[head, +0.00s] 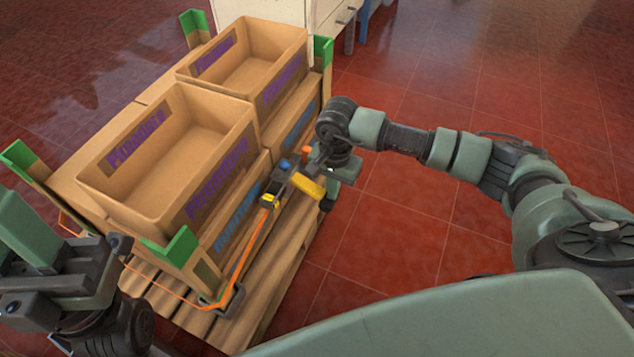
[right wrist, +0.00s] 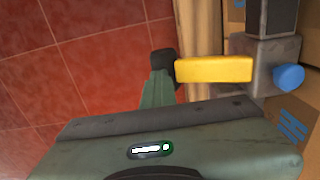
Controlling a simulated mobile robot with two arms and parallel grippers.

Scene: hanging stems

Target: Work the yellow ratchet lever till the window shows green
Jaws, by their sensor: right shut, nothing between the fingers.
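The yellow lever (head: 307,186) sticks out from the dark grey ratchet (head: 279,174) on the near right side of the crate stack. In the right wrist view the lever (right wrist: 214,69) lies level, joined to the grey ratchet housing (right wrist: 262,62), with a blue round knob (right wrist: 289,78) beside it. My right gripper (head: 326,204) is shut and empty at the lever's outer end; its dark fingertips (right wrist: 162,66) are beside that end, contact unclear. I cannot make out the window or its colour. My left gripper (head: 28,230) is at the lower left, away from the ratchet; its jaw opening is unclear.
An orange strap (head: 245,250) runs from the ratchet down and around the stack. Open cardboard crates (head: 110,160) stand on a wooden pallet (head: 270,275) with green corner posts (head: 323,52). A white cabinet (head: 325,14) is behind. Red tiled floor to the right is clear.

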